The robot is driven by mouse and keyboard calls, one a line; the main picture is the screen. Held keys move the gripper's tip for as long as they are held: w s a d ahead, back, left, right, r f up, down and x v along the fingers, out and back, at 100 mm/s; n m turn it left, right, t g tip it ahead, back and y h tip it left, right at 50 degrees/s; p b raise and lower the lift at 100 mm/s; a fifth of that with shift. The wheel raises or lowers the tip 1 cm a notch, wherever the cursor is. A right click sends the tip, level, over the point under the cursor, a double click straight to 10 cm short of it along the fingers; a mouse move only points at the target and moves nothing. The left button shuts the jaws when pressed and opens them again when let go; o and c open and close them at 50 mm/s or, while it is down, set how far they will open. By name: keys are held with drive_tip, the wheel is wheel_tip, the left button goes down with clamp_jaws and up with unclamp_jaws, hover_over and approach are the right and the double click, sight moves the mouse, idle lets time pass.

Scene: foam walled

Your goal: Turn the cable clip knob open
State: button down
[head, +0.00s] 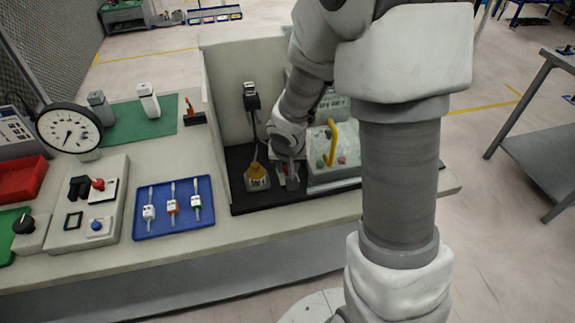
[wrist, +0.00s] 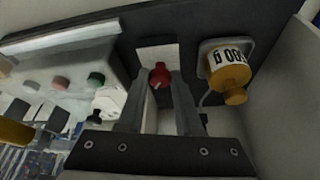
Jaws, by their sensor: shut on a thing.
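The cable clip knob, a small red knob (wrist: 159,74), sits in front of a white plate (wrist: 158,53) in the wrist view. My gripper (wrist: 160,82) has one finger on each side of the red knob and is shut on it. The fingers partly cover the knob and plate. In the head view my gripper (head: 288,172) reaches down to the dark mat, and the knob is mostly hidden by it. How far the knob is turned cannot be told.
A yellow-orange weight marked 500 g (wrist: 230,75) stands close to the right of my gripper in the wrist view. A pale box (head: 335,172) with a yellow handle (head: 333,143) and coloured buttons is on the other side. Grey foam walls (head: 228,90) enclose the back and left.

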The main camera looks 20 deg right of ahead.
drive_tip(key=shift+n, duration=0.4)
drive_tip(key=c, duration=0.6)
unclamp_jaws()
drive_tip(key=p+v, duration=0.2)
drive_tip(key=v, duration=0.3)
drive_tip(key=p+v, duration=0.3)
drive_tip(key=v, duration=0.3)
drive_tip(key=p+v, duration=0.3)
drive_tip(key=v, duration=0.3)
drive_tip(key=shift+s+d+r, duration=0.1)
drive_tip(key=shift+d+r, duration=0.1)
drive_tip(key=shift+d, duration=0.05)
